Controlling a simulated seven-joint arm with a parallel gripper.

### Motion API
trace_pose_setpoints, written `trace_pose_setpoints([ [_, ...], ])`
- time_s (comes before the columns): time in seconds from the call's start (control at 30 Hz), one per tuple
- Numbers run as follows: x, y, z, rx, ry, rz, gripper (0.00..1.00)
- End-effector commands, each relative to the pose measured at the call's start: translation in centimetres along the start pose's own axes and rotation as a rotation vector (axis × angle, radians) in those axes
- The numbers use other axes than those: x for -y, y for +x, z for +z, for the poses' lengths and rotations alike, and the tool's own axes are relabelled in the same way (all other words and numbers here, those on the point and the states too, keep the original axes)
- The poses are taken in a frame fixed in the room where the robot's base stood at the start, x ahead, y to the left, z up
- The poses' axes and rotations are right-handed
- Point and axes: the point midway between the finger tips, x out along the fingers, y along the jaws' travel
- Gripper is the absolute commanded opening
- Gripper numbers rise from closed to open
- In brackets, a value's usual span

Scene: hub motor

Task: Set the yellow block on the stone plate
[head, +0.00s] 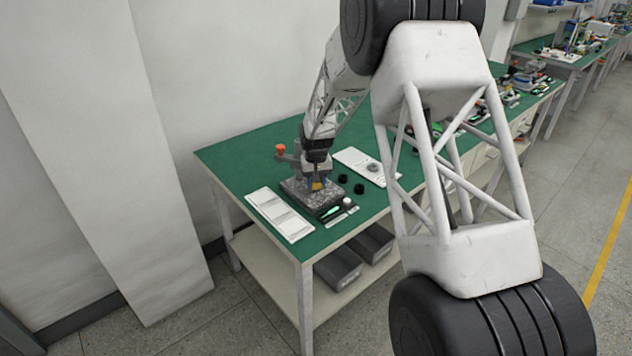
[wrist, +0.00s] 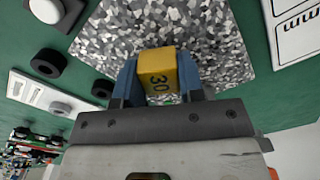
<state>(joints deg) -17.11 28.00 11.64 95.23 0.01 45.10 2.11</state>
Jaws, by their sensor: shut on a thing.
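The yellow block (wrist: 157,72), marked "30", is between the two blue fingers of my gripper (wrist: 157,78) in the wrist view. My gripper is shut on it. The speckled grey stone plate (wrist: 215,35) lies behind the block in that view. In the head view my gripper (head: 318,184) is over the stone plate (head: 297,193), and a little yellow shows between its fingers. I cannot tell whether the block touches the plate or is just above it.
A white compartment tray (head: 280,215) lies left of the plate. Black rings (head: 359,188) and a white tray (head: 352,158) lie to the right. A stand with an orange knob (head: 280,149) rises behind the plate. Green table (head: 240,150) is bare at the back left.

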Motion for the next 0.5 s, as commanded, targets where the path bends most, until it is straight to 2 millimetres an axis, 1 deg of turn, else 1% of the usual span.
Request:
trace_pose_setpoints([
  [0.5, 0.0, 0.42, -0.02, 0.0, 0.0, 0.0, 0.04],
])
